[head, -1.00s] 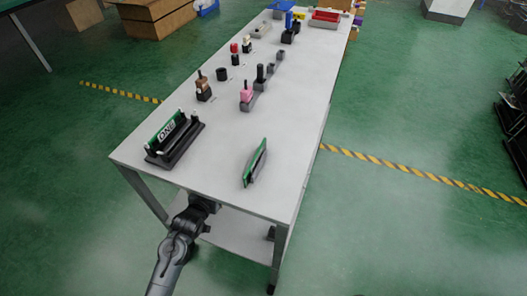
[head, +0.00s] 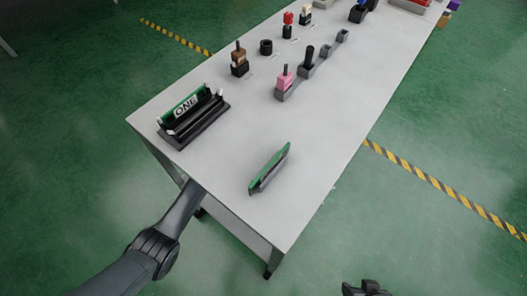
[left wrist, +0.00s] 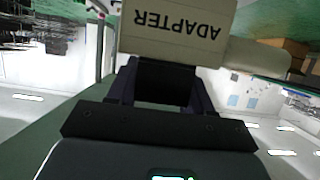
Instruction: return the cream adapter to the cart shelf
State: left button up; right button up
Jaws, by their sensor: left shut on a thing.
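The cream adapter (left wrist: 175,32) is at the top of the left wrist view, with its "ADAPTER" lettering upside down in the picture. My left gripper (left wrist: 157,82) is shut on it. In the head view my left arm reaches in under the near edge of the grey-white table (head: 225,155). The tabletop hides the left gripper and the adapter there. A dark part at the bottom edge of the head view appears to be my right gripper (head: 366,288), away from the table, and its jaws cannot be made out. I cannot make out the cart shelf.
A black fixture marked "ONE" (head: 195,118) and a green-and-grey piece (head: 269,170) stand on the table's near end. Farther back are a brown-and-black block (head: 239,62), a pink block (head: 284,82) and several grey holders.

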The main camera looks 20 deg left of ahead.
pick_arm(q)
jog(key=s+f+b, duration=0.2)
jog(key=s+f, duration=0.1)
jog(key=s+a+f+b, duration=0.1)
jog(key=s+f+b, duration=0.1)
jog(key=s+f, duration=0.1)
jog(key=s+a+f+b, duration=0.1)
jog(key=s+f+b, duration=0.1)
jog(key=s+f, duration=0.1)
jog(key=shift+s+f, duration=0.4)
jog(key=shift+f, duration=0.1)
jog(key=o, duration=1.2)
jog(key=shift+f, duration=0.1)
